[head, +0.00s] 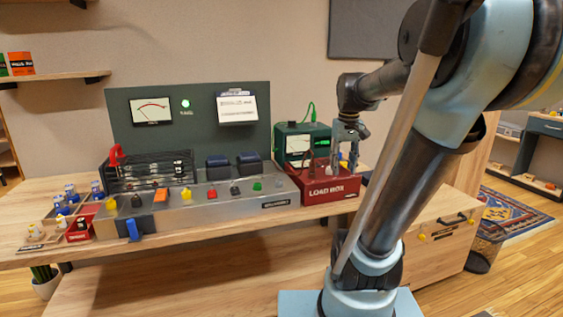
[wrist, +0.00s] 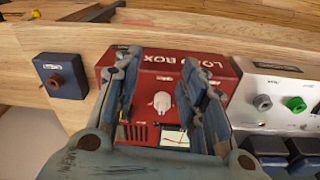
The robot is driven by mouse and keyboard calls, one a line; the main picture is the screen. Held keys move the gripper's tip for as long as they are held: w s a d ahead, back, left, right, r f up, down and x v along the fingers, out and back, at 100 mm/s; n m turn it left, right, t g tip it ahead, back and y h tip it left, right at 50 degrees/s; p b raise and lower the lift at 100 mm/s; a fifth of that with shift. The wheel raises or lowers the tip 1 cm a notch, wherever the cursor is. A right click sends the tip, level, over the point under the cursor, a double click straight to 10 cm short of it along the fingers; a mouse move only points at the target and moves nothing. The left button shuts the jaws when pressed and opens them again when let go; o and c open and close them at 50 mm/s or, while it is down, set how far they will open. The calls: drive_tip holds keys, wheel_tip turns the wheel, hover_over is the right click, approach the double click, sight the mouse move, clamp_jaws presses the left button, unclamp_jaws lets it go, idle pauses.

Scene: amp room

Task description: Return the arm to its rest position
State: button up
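My arm rises on the right of the head view and reaches over to the workbench. My gripper (head: 345,152) hangs over the right part of the red load box (head: 325,191), in front of the green-screened meter unit. In the wrist view my gripper's two fingers (wrist: 160,75) stand apart with nothing held between them. The load box (wrist: 226,72) lies beneath them, and a pale knob (wrist: 163,102) on it shows in the gap. Whether the fingers touch the box cannot be told.
The control panel (head: 215,205) with coloured knobs stands left of the load box. The green meter unit (head: 291,131) is close behind the gripper. A dark blue box (wrist: 61,76) sits on the bench beside the load box. A wooden cabinet (head: 440,245) stands at right.

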drive_tip(key=s+a+f+m+t, duration=0.1)
drive_tip(key=s+f, duration=1.4)
drive_tip(key=shift+a+f+m, duration=0.2)
drive_tip(key=shift+f+m, duration=0.1)
drive_tip(key=shift+f, duration=0.1)
drive_tip(key=shift+w, duration=0.1)
drive_tip(key=shift+w+f, duration=0.2)
drive_tip(key=shift+w, duration=0.25)
